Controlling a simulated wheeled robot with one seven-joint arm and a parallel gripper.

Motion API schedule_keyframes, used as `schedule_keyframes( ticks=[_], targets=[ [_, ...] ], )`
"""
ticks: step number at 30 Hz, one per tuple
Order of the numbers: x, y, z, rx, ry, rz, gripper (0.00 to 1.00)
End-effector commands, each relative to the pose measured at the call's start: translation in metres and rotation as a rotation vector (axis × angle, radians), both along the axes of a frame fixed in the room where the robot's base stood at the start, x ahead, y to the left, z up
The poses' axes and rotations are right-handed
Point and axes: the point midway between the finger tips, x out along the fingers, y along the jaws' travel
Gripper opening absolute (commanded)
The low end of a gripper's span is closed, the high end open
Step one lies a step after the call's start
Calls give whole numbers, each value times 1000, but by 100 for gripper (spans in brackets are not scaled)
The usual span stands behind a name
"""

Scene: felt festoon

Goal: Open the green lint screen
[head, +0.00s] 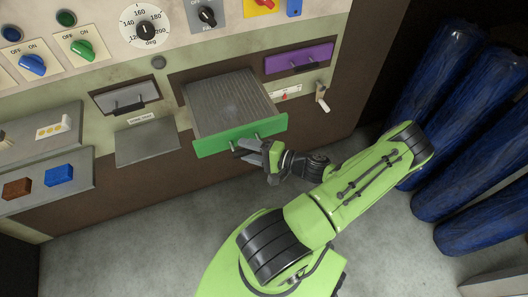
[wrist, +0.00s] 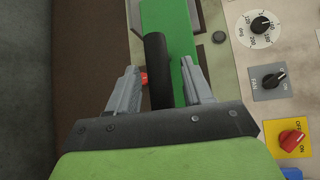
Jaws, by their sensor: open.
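The green lint screen (head: 213,147) is a drawer with a green front and a grey mesh top; it stands well out of the panel in the head view. Its green front also shows in the wrist view (wrist: 180,40). My gripper (head: 247,148) is at the front of the screen, on its lower side. In the wrist view my gripper (wrist: 158,72) is open, with the dark bar handle (wrist: 155,60) between its two fingers. There is a gap between the fingers and the handle. In the head view the gripper partly hides the handle.
A purple drawer front (head: 298,58) is shut to the upper right, with a small lever (head: 321,97) below it. A grey drawer front (head: 127,98) is at the left. Knobs and a dial (head: 145,27) sit above. Blue rolls (head: 435,75) stand at the right. The floor in front is clear.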

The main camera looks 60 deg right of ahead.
Motion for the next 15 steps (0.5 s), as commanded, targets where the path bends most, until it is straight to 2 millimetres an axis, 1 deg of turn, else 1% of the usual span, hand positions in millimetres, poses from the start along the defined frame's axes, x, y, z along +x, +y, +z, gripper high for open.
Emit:
schedule_keyframes(
  ticks=[2,5,15],
  targets=[
    [-3,-1,1,0,1,-1,50],
    [-18,-5,3,-1,2,-4,50],
    [-111,-23,17,-4,3,-6,50]
  ],
)
